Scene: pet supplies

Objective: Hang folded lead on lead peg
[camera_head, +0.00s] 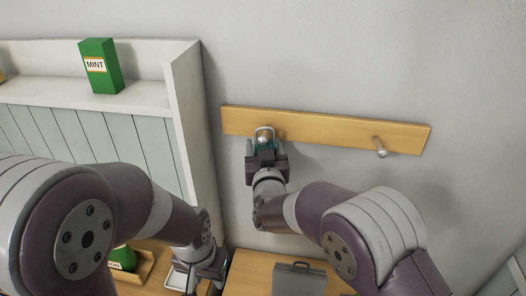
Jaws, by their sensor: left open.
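A wooden rail (330,130) is fixed to the grey wall. A bare metal peg (380,148) sticks out at its right. A metal loop (264,130) with a little teal below it shows at the rail's left end. It may be part of the lead, but the lead's folded shape and its hold on a peg cannot be made out. My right gripper (265,148) reaches up at this spot, its fingers either side of the loop; its grip is unclear. My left gripper (207,274) is open, low beside the shelf unit, partly cut off by the lower edge.
A white shelf unit (188,110) stands at left with a green MINT box (101,66) on top. Below are a green item (123,257) in a wooden tray and a wooden surface (248,270) with a grey case (299,280). The wall around the right peg is clear.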

